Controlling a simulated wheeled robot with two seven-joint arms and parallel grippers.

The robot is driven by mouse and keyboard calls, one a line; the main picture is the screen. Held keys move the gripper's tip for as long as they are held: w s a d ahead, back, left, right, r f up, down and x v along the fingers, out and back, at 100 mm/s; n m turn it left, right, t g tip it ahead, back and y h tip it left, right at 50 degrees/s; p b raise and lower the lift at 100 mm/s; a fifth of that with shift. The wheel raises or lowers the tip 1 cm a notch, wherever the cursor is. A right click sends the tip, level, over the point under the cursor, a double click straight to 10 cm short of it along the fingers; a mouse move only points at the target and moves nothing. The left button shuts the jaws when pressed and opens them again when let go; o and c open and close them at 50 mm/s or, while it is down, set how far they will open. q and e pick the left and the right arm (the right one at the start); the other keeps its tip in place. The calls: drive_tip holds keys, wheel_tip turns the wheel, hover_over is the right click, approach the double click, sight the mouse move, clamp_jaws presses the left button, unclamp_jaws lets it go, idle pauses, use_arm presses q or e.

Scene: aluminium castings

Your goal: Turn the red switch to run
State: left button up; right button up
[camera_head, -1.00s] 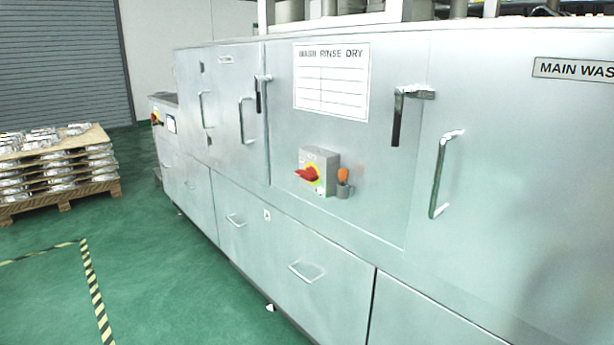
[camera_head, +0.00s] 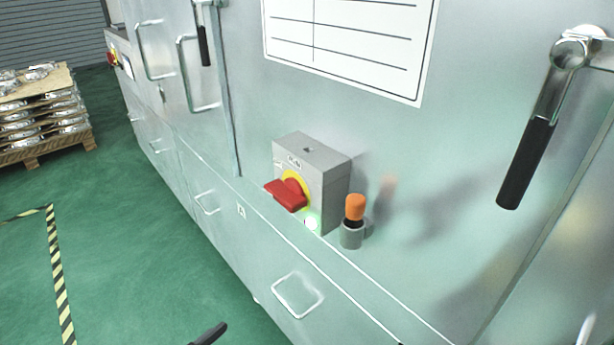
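The red switch (camera_head: 287,194) is a rotary handle on a yellow round plate, on the front of a grey box (camera_head: 329,181) fixed to the machine's steel panel. Its handle lies nearly level, tilted slightly down to the right. Lettering on the box is too small to read surely. A pale green glow shows low on the box front. A dark slanted tip (camera_head: 210,334) at the bottom edge looks like part of my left gripper, well below and apart from the switch. Its opening is cut off by the frame. My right gripper is not seen.
An orange-topped tool sits in a grey cup (camera_head: 352,236) just right of the box. A black-handled latch (camera_head: 527,160) sticks out at right. A drawer handle (camera_head: 298,297) is below. A pallet of castings (camera_head: 45,112) stands far left; the green floor between is open.

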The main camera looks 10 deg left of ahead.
use_arm(q)
wheel_tip(320, 180, up, 3)
drive_tip(key=w+a+m+t+h+b, duration=0.1)
drive_tip(key=w+a+t+h, duration=0.1)
drive_tip(key=w+a, duration=0.1)
drive_tip(key=m+t+h+b, duration=0.3)
drive_tip(key=m+h, duration=0.1)
drive_tip(key=h, duration=0.4)
approach(277, 202)
drive_tip(key=p+x, duration=0.1)
drive_tip(key=x, duration=0.7)
drive_tip(key=shift+w+d+r+p, duration=0.15)
drive_tip(key=shift+w+p, duration=0.1)
drive_tip(key=shift+p, duration=0.1)
drive_tip(key=shift+w+d+r+g, duration=0.15)
drive_tip(key=shift+w+d+g, duration=0.15)
drive_tip(key=shift+w, duration=0.1)
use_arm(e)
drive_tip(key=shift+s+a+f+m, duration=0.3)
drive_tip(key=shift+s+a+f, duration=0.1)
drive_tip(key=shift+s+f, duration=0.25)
use_arm(q)
drive_tip(key=c, duration=1)
